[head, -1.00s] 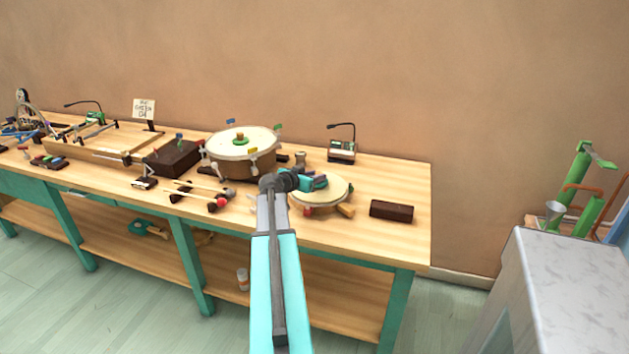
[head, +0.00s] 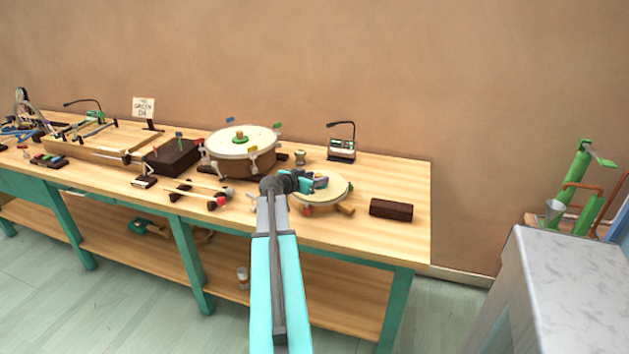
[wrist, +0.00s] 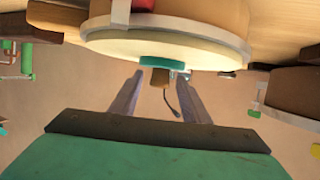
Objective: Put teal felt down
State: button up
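A teal felt disc (wrist: 163,62) with a short brown knob (wrist: 160,77) shows in the wrist view, which is upside down. It appears to lie on the pale skin of the small drum (wrist: 110,45). My gripper (wrist: 160,74) is open, with one finger on each side of the knob and a visible gap to each. In the head view my gripper (head: 318,182) is over the small drum (head: 338,192), and the felt cannot be made out there.
The larger drum (head: 222,147), with a green, orange-knobbed piece (head: 240,138) on it, stands left of the small drum. A dark brown block (head: 391,210) lies to the right. A lamp box (head: 341,150) stands behind. Mallets (head: 205,194) lie left.

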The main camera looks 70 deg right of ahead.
jog(key=shift+r, duration=0.15)
jog(key=b+v, duration=0.1)
jog(key=v, duration=1.1)
dwell(0.8)
